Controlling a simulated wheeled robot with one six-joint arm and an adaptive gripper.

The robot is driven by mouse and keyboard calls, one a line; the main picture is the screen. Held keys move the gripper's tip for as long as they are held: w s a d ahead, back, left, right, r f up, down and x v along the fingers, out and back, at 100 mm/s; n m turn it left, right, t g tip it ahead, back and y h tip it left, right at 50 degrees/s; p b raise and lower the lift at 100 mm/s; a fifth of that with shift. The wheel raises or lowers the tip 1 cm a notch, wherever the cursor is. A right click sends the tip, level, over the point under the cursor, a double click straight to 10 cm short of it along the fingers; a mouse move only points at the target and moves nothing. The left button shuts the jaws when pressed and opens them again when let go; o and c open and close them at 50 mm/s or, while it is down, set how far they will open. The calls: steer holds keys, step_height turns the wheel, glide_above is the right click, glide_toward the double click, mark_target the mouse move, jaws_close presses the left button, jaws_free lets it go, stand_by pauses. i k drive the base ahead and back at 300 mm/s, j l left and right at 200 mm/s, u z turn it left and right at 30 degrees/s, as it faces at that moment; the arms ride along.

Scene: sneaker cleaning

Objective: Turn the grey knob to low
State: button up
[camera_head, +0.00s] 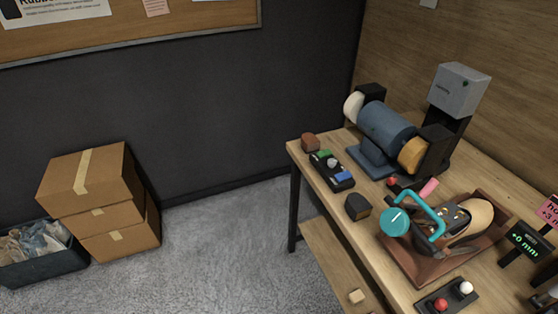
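A light grey knob (333,163) sits on a small black control panel (347,184) near the left edge of the workbench. A green block (323,154) is beside the knob on its far side, and a blue block (343,176) is on its near side. The knob's pointer and any markings are too small to read, so I cannot tell its setting. My gripper cannot be made out in this view.
A blue bench grinder (387,133) stands behind the panel. A brown block (310,142) and a dark block (357,206) flank the panel. A brown tray (412,271) holds a shoe (470,219) and a teal-handled item (394,222). Cardboard boxes (88,178) stand on the floor.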

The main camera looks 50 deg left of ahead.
mark_target(331, 163)
steer(key=u, duration=1.15)
